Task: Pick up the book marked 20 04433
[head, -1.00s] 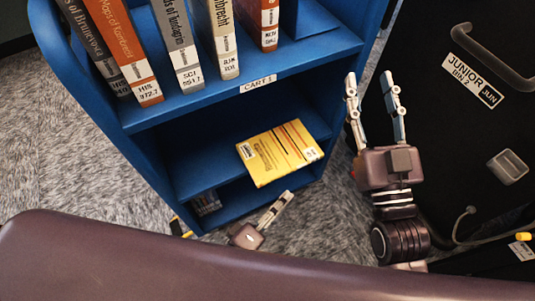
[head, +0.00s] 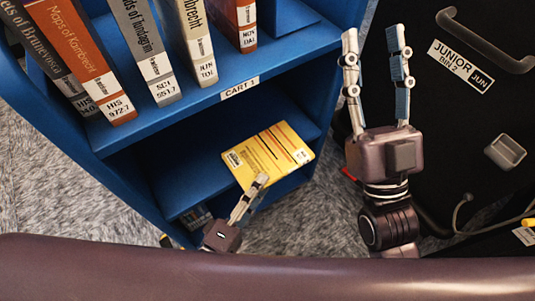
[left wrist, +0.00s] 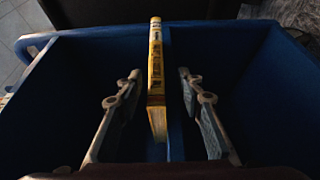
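A yellow book (head: 270,150) lies on the middle shelf of the blue cart, one end jutting over the front edge. Its label is too small to read in the head view. In the left wrist view, the book (left wrist: 156,70) shows its narrow edge. My left gripper (head: 260,187) is at the book's front lower corner. In the left wrist view, its open fingers (left wrist: 159,84) stand either side of the book's near end, with gaps on both sides. My right gripper (head: 374,45) is open and empty, right of the cart.
The blue cart (head: 222,107) has upright books on its top shelf, including an orange one (head: 85,60) and a grey one (head: 145,50). A black bin labelled JUNIOR (head: 505,100) stands at the right. Grey speckled carpet (head: 290,225) shows below the cart.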

